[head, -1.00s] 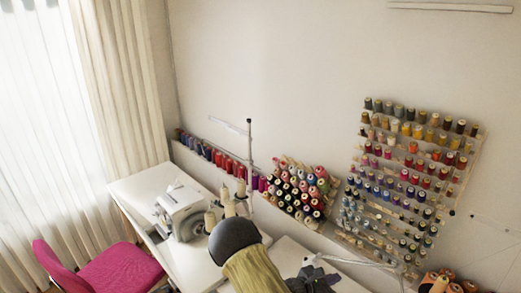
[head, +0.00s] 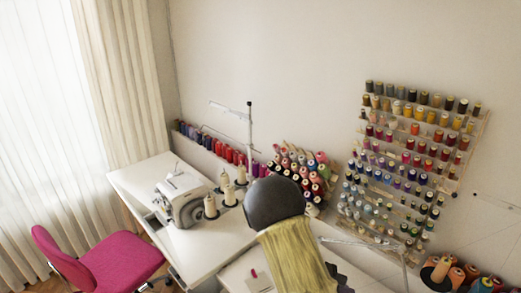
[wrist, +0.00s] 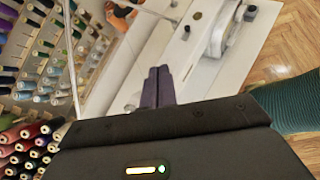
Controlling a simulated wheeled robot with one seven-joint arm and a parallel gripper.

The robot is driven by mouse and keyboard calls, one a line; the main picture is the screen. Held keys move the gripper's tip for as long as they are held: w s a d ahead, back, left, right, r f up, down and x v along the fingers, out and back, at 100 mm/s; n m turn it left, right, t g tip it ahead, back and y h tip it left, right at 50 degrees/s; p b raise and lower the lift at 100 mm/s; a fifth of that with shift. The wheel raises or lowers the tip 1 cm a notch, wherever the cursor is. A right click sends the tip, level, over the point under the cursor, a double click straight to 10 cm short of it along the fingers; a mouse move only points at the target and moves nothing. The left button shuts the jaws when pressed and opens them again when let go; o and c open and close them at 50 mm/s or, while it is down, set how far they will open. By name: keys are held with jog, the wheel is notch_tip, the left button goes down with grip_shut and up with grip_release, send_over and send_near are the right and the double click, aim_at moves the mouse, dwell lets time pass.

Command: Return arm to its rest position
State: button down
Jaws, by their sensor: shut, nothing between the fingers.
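My gripper (wrist: 158,88) shows in the wrist view with its two dark fingers side by side, shut and empty. The fingers are over a white table (wrist: 118,88) and touch nothing that I can see. In the head view my arm, with a dark round joint and an olive link, rises at the lower middle in front of the tables. The gripper's fingertips cannot be made out there.
Thread racks (head: 410,165) stand along the wall at the right. A white sewing machine (head: 182,198) and thread cones (head: 210,207) stand on the left table (head: 150,172). A pink chair (head: 120,258) is at the lower left. Open wall is above.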

jog(key=s+a+f+m+t+y+b, duration=0.1)
jog(key=s+a+f+m+y+b, duration=0.1)
jog(key=s+a+m+y+b, duration=0.7)
jog(key=s+m+y+b, duration=0.1)
jog(key=m+y+b, duration=0.1)
jog(key=m+b, duration=0.4)
jog(key=shift+s+a+f+m+t, duration=0.15)
jog(key=shift+s+f+m+t, duration=0.15)
jog(key=shift+s+f+m, duration=0.1)
dwell(0.7)
